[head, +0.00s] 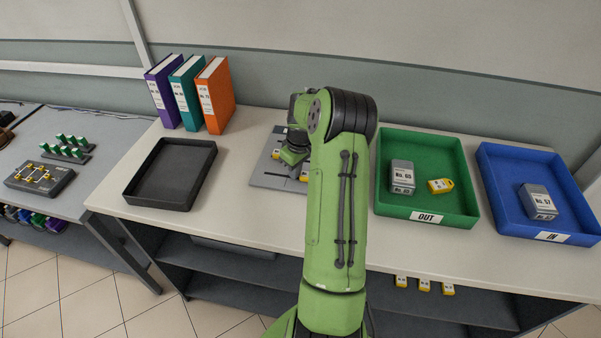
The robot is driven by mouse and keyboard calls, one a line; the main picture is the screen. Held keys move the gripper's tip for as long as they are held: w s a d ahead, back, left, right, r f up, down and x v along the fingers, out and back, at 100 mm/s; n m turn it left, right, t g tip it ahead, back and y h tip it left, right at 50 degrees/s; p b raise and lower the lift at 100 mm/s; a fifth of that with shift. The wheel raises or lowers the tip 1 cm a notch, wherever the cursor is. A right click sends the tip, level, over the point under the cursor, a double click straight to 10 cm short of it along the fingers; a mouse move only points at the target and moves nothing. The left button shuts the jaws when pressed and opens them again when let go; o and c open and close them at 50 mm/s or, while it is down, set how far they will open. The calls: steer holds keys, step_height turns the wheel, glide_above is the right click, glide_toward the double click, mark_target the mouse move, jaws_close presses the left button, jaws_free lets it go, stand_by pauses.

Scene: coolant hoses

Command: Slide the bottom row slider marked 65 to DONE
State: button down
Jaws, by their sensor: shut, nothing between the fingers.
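A grey slider board (268,182) lies on the bench in the middle, partly covered by my green arm. Small yellow-and-white sliders show on it, one at the left (276,154) and one lower down beside my arm (304,178). Their numbers and the DONE marking are too small or hidden to read, so I cannot tell which is 65. My gripper (291,165) points down over the board, shut and empty. Its fingertips are largely hidden, and I cannot tell whether they touch a slider.
A black empty tray (133,195) and purple, teal and orange binders (215,95) stand left of the board. A green OUT tray (460,190) and a blue IN tray (500,190), holding grey boxes, stand right. Bare bench lies in front of the board.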

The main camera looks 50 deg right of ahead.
mark_target(305, 174)
steer(key=shift+s+d, duration=0.3)
steer(key=shift+s, duration=0.2)
steer(key=shift+s+d, duration=0.25)
steer(key=shift+s, duration=0.3)
steer(key=shift+s+d, duration=0.1)
steer(key=shift+s, duration=0.1)
steer(key=shift+s+d, duration=0.45)
steer(key=shift+s, duration=0.4)
steer(key=shift+w+a, duration=0.35)
steer(key=shift+w, duration=0.3)
step_height(305, 174, up, 8)
steer(key=p, duration=0.5)
steer(key=shift+r+p, duration=0.1)
steer(key=shift+p, duration=0.25)
